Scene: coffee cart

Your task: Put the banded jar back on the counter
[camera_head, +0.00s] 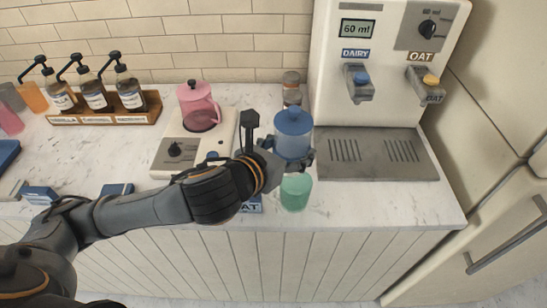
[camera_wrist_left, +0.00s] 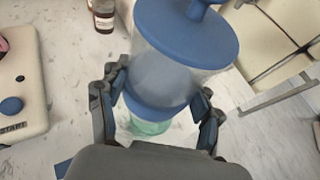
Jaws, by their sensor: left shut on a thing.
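The banded jar (camera_head: 293,135) is a clear jar with a blue lid, a round knob on top and a blue band near its base. My left gripper (camera_head: 283,157) is shut on it. In the left wrist view the jar (camera_wrist_left: 166,75) stands between the two fingers of the left gripper (camera_wrist_left: 160,108), held around its lower part. The jar looks upright and appears above the counter (camera_head: 340,205), though its exact height is hard to tell. The right gripper is not in view.
A green cup (camera_head: 296,192) stands just in front of and below the jar. A small brown bottle (camera_head: 291,88) is behind it. The milk dispenser (camera_head: 385,60) with its drip tray (camera_head: 378,155) is right, the pink pitcher (camera_head: 198,106) left. Front-right counter is clear.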

